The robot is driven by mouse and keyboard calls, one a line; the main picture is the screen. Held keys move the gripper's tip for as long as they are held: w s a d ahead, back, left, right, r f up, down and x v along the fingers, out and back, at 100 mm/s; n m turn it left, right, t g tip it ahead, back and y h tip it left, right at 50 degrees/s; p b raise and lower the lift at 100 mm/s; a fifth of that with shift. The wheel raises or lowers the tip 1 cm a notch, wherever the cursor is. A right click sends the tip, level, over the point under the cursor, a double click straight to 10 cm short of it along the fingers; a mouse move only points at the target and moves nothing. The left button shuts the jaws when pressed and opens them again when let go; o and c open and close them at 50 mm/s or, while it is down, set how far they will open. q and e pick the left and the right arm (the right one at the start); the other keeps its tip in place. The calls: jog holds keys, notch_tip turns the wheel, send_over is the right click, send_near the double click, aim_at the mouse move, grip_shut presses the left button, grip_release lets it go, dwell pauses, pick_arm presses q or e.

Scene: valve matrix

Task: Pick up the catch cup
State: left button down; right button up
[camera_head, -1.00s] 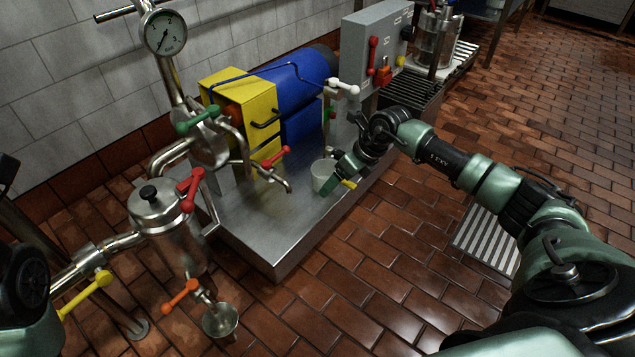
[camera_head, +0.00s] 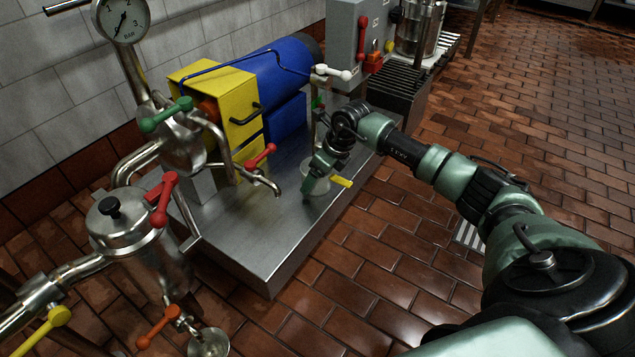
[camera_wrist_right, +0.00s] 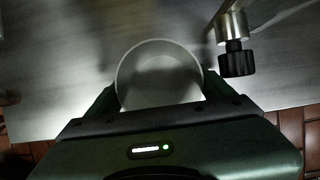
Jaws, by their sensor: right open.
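A pale, round catch cup (camera_head: 317,186) stands on the steel platform, near its front edge and beside a slim post. My right gripper (camera_head: 325,181) is at the cup, with a green finger in front of its left side. In the right wrist view the cup (camera_wrist_right: 160,70) is seen from above with its opening toward the camera. The right gripper (camera_wrist_right: 159,94) is open there, with one finger at each side of the cup's near part. Whether the fingers touch the wall cannot be told. My left gripper is not in view.
A black knob (camera_wrist_right: 237,62) on a metal fitting is close to the cup's right. A red-handled tap (camera_head: 260,157) projects over the platform (camera_head: 262,240) left of the cup. A metal bowl (camera_head: 208,343) is under the orange-handled valve (camera_head: 158,327).

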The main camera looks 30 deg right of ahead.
jog(key=c, duration=1)
